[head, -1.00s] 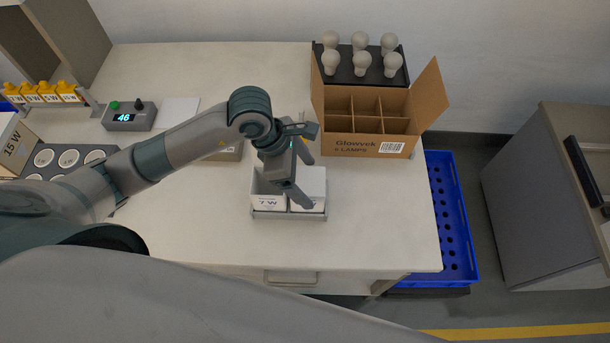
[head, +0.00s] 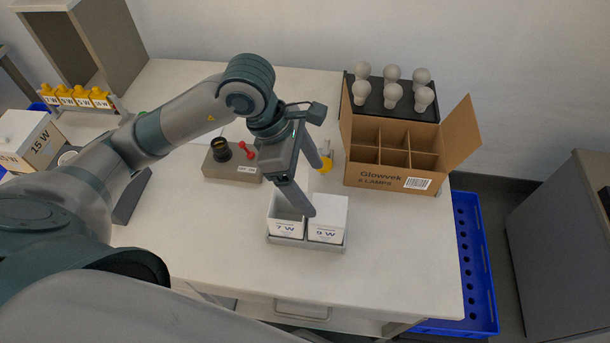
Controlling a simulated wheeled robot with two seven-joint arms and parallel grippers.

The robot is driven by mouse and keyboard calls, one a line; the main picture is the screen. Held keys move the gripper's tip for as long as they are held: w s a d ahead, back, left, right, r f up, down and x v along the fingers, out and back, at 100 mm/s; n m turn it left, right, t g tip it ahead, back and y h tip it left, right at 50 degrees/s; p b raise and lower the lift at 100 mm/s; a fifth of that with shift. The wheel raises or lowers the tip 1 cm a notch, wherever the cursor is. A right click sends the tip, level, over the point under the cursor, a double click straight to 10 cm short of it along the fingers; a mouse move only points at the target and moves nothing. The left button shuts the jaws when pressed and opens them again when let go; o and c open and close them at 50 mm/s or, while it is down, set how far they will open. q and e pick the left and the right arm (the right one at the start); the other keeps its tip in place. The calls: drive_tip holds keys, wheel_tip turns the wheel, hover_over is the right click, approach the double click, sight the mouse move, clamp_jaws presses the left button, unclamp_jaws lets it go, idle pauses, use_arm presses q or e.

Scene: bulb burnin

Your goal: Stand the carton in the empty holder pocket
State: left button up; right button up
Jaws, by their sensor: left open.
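A two-pocket holder (head: 308,245) stands near the front of the table. A white carton marked 7 W (head: 286,229) stands upright in its left pocket, with an open top. A white carton marked 9 W (head: 329,222) stands upright in its right pocket, with a plain white top. My left gripper (head: 317,190) is open and empty. Its fingers point down and its near fingertip overlaps the left edge of the 9 W carton in the picture; I cannot tell if they touch. The near finger hides part of the 7 W carton. My right gripper is out of view.
An open Glowyek box (head: 390,178) with empty cells stands behind right, before a black tray (head: 388,97) of white bulbs. A grey fixture (head: 232,170) with a red lever sits behind the holder. A 15 W box (head: 40,143) stands far left. The table right of the holder is clear.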

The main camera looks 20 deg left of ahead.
use_arm(q)
drive_tip(key=shift+v, duration=1.15)
drive_tip(key=shift+r, duration=0.15)
